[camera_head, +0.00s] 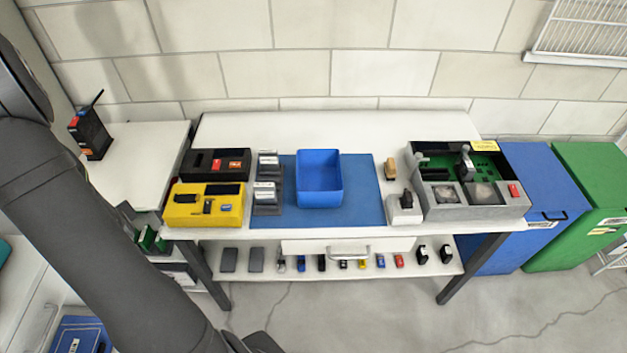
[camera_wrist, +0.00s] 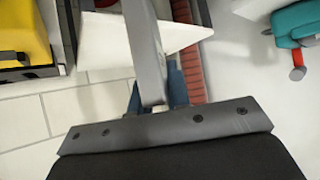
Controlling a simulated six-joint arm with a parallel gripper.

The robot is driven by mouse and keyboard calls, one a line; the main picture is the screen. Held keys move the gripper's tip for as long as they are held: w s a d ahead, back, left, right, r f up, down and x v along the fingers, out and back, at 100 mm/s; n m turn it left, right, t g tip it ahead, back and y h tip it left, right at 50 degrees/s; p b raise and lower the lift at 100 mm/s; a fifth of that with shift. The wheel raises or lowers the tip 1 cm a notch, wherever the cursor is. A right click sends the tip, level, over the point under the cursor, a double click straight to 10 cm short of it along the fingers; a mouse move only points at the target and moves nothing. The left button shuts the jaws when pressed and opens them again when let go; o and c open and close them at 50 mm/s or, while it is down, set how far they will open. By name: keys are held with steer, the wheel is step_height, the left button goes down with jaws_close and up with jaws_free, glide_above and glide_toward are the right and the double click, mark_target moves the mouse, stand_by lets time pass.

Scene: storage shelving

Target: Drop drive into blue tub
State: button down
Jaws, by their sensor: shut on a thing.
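The blue tub (camera_head: 319,190) stands upright on a blue mat in the middle of the workbench in the head view. Its visible inside looks empty. My gripper (camera_wrist: 156,92) shows in the wrist view, its two bluish fingers closed on a long grey piece seen edge-on, which I take to be the drive (camera_wrist: 146,50). Its label and faces are hidden. In the head view my arm crosses the left foreground; the gripper and held drive are not visible there, and the tub is apart from the arm.
Grey drive-like units (camera_head: 267,193) stand just left of the tub. A yellow box (camera_head: 180,217) and a black box (camera_head: 192,176) are further left. An open grey case with a green board (camera_head: 470,212) stands right. A shelf below holds several small items. The mat right of the tub is clear.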

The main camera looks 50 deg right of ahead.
step_height(320, 180, up, 7)
steer(key=w+d+m+h, duration=0.2)
steer(key=w, duration=0.1)
steer(key=d+r+m+g+h, duration=0.1)
steer(key=d+r+m+h, duration=0.1)
steer(key=d, duration=1)
steer(key=d+r+m+h, duration=0.1)
steer(key=d+r, duration=0.2)
steer(key=d, duration=0.9)
steer(key=s+d+f+m+g+h, duration=0.1)
steer(key=s+d, duration=0.4)
steer(key=d, duration=0.3)
steer(key=s+d+f+m, duration=0.1)
steer(key=s+d, duration=0.4)
steer(key=d, duration=0.3)
steer(key=s+d+f+m+g+h, duration=0.1)
steer(key=s+d+f, duration=0.1)
steer(key=s+d, duration=0.5)
steer(key=s+d+f+m, duration=0.1)
steer(key=s+d+f, duration=0.2)
steer(key=s+d, duration=0.5)
steer(key=shift+s+a+f, duration=0.25)
steer(key=shift+a+f, duration=0.15)
steer(key=shift+f, duration=0.4)
steer(key=shift+s+a+f, duration=0.2)
steer(key=shift+a+f, duration=0.15)
steer(key=shift+f, duration=0.45)
steer(key=shift+s+a+f, duration=0.25)
steer(key=shift+a+f, duration=0.15)
steer(key=shift+f, duration=0.4)
